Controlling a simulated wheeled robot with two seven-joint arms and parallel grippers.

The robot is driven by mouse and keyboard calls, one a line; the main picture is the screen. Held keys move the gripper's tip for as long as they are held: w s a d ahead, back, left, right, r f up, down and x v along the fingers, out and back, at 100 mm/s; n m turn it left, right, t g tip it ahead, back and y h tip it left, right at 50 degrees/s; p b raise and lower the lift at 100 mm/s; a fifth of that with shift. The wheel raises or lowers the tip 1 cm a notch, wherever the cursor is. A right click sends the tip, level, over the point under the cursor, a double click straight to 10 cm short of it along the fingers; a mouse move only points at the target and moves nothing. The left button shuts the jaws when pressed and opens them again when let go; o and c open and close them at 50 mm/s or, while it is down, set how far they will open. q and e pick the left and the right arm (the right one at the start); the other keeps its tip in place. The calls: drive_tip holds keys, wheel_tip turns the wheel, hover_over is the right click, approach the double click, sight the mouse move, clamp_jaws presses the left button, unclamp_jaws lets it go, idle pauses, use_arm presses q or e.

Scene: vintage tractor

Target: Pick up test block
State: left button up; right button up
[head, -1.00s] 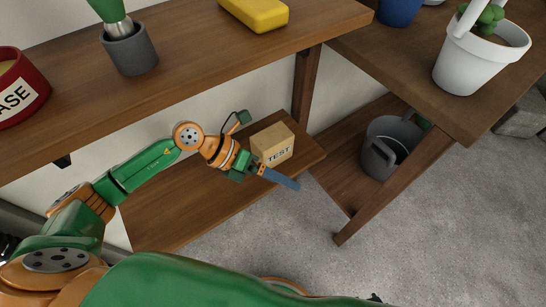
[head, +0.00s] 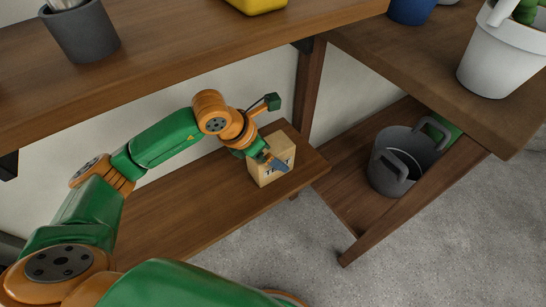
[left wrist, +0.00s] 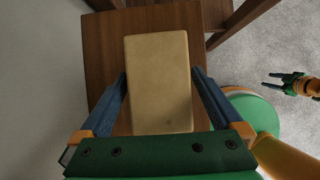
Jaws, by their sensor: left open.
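The test block (head: 268,178) is a tan box with dark lettering, partly hidden by my gripper. It sits on the lower wooden shelf near its right end. My left gripper (head: 273,160) is at the block from above, with one blue finger across its lettered face. In the left wrist view the block (left wrist: 158,80) lies between the two blue fingers of my open left gripper (left wrist: 159,76), with small gaps at its sides. My right gripper (left wrist: 270,79) shows small at the right of that view, its fingers apart and empty.
The lower shelf (head: 190,200) is clear left of the block. The upper bench (head: 160,75) overhangs behind, holding a dark pot (head: 82,35) and a yellow object (head: 258,4). A wooden leg (head: 309,90) stands close behind the block. A grey bucket (head: 395,165) sits to the right.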

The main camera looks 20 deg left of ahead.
use_arm(q)
drive_tip(key=x, duration=0.3)
drive_tip(key=shift+f, duration=0.25)
drive_tip(key=shift+r, duration=0.1)
drive_tip(key=c, duration=1.6)
